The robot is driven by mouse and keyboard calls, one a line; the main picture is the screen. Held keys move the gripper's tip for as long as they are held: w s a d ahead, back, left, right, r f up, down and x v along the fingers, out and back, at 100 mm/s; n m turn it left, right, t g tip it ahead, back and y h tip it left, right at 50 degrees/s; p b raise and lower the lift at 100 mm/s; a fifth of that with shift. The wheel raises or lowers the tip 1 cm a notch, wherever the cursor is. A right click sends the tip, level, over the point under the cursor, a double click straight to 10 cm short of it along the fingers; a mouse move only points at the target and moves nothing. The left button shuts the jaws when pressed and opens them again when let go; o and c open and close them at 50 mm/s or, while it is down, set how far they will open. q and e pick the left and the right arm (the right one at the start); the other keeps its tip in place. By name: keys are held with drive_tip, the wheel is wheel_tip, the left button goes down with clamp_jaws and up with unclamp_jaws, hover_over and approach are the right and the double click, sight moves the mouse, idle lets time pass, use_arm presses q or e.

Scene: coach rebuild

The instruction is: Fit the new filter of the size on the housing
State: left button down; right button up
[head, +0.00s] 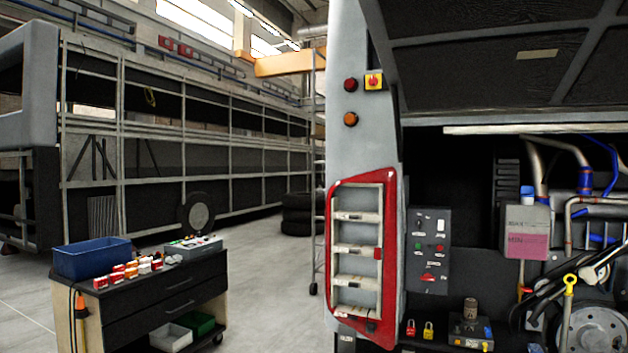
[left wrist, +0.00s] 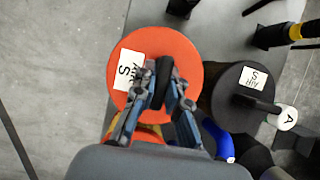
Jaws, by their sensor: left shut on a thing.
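My left gripper (left wrist: 165,88) shows in the left wrist view, its fingers shut on the black grip of an orange-red round filter (left wrist: 188,72). A white label on the filter reads "AIR S". Beside it on the right is a dark round part (left wrist: 232,122), also labelled "AIR S", with a black stem and a white tag (left wrist: 286,118) marked "A". I cannot tell if this is the housing, or if the two touch. Neither gripper shows in the head view. My right gripper is in no view.
A cart (head: 150,293) at left carries a blue bin (head: 92,258), several red, orange and white items (head: 128,270) and a control box (head: 192,247). At right is the open engine bay with a switch panel (head: 428,252), padlocks (head: 428,330) and pipes. Open floor (head: 262,310) lies between.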

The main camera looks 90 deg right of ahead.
use_arm(q)
drive_tip(key=shift+r+p, duration=0.8)
drive_tip(key=shift+r, duration=1.45)
